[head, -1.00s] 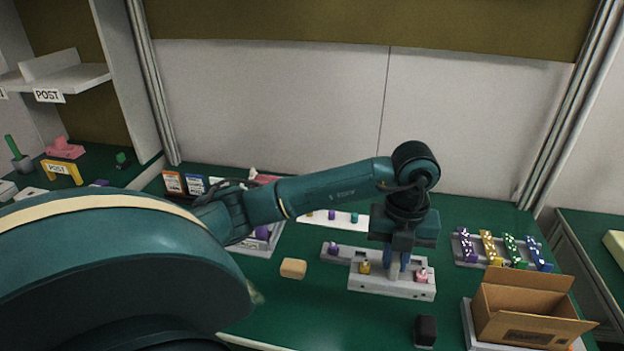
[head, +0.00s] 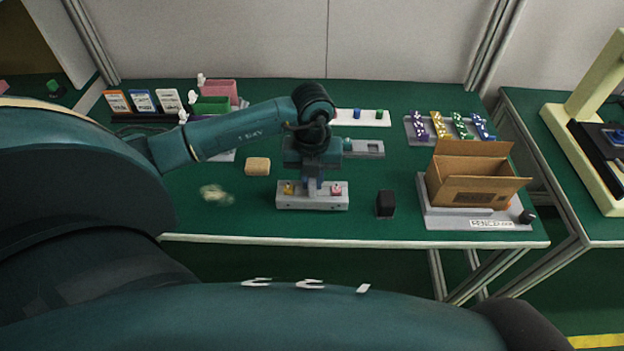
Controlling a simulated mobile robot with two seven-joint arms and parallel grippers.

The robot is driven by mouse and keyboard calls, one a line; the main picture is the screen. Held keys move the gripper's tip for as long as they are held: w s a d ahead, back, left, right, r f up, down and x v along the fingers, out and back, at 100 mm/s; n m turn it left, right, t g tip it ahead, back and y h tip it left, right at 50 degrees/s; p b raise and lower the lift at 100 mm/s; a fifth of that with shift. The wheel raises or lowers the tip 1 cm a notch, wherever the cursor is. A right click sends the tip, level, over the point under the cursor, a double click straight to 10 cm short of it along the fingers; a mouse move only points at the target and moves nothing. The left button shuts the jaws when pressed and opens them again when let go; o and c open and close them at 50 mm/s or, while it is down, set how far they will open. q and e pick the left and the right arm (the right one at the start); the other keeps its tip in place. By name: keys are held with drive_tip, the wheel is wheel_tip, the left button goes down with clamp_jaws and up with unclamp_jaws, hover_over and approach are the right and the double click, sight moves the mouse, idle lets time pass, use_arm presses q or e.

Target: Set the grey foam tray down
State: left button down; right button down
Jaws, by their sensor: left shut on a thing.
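The grey foam tray (head: 312,202) is a pale, low block carrying a small yellow piece (head: 289,189) and a pink piece (head: 337,190). In the head view it is at the middle of the green table, near the front edge. My left gripper (head: 312,186) points straight down at the tray's middle and is shut on it. The fingers partly hide its centre. The tray looks level; whether its underside touches the table I cannot tell. My right gripper is not in view.
A black block (head: 385,205) stands just right of the tray. A tan block (head: 258,166) lies to its left, a grey holder (head: 368,149) behind it. An open cardboard box (head: 470,182) is further right. The table's front edge (head: 350,240) is close.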

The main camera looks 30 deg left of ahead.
use_arm(q)
drive_tip(key=shift+f, duration=0.65)
drive_tip(key=shift+f, duration=0.15)
drive_tip(key=c, duration=1.4)
unclamp_jaws()
